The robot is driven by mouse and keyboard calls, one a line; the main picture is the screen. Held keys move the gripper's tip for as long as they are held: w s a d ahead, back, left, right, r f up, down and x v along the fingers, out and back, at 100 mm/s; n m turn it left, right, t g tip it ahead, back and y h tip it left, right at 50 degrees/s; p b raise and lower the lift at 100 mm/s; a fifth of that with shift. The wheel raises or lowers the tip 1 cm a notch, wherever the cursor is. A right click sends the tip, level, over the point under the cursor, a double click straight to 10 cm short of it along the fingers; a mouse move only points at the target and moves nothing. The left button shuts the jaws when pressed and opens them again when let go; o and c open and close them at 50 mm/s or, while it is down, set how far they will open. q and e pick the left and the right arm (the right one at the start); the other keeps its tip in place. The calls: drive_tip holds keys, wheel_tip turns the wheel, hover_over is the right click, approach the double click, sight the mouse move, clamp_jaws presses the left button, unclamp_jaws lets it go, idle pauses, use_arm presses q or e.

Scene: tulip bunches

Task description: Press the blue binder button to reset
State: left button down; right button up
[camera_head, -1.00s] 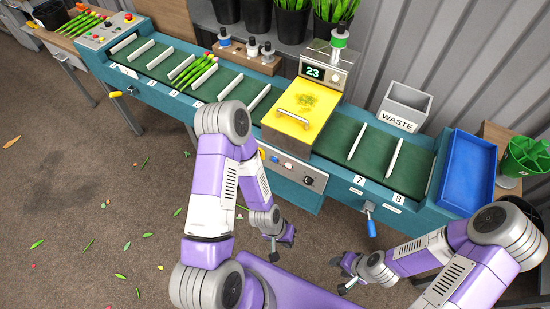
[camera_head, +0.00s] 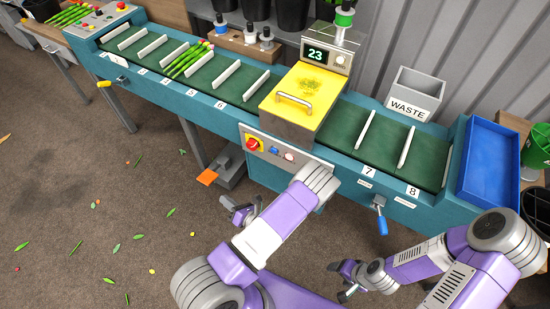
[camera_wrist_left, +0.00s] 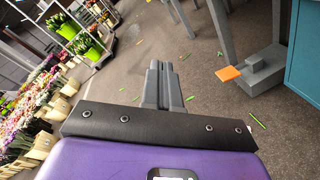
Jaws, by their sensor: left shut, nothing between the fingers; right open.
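The blue button (camera_head: 274,151) is on the grey control panel on the front of the teal binder machine (camera_head: 150,88). It sits between a red knob on a yellow plate (camera_head: 253,145) and a whitish button (camera_head: 289,157). My left gripper (camera_head: 236,211) is below the panel, apart from the button, over the floor. In the left wrist view its fingers (camera_wrist_left: 162,84) are shut together with nothing between them; the button is not in that view. My right gripper (camera_head: 342,281) is open and empty, low in front of the machine's right part.
A yellow-topped unit (camera_head: 303,85) with a display reading 23 stands above the panel. A blue-handled lever (camera_head: 382,220) juts from the front at right. A grey pedestal with an orange pedal (camera_head: 207,177) stands on the floor near my left gripper. A blue tray (camera_head: 490,165) is at the right end.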

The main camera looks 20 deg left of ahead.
sight(274, 151)
use_arm(q)
drive_tip(key=w+d+r+m+t+h+b, duration=0.1)
drive_tip(key=w+d+r+m+t+h, duration=0.1)
drive_tip(key=w+d+m+t, duration=0.4)
drive_tip(key=w+m+t+h, duration=0.1)
drive_tip(key=w+m+t, duration=0.3)
drive_tip(key=w+t, duration=0.1)
drive_tip(key=shift+w+r+t+b, duration=0.2)
drive_tip(key=shift+r+t+b, duration=0.1)
drive_tip(key=shift+t+b, duration=0.15)
drive_tip(key=w+b, duration=0.2)
drive_tip(key=w, duration=0.6)
drive_tip(key=shift+w+d+b, duration=0.3)
drive_tip(key=shift+w+b, duration=0.05)
drive_tip(key=shift+w, duration=0.15)
idle(0.9)
drive_tip(key=shift+w, duration=0.25)
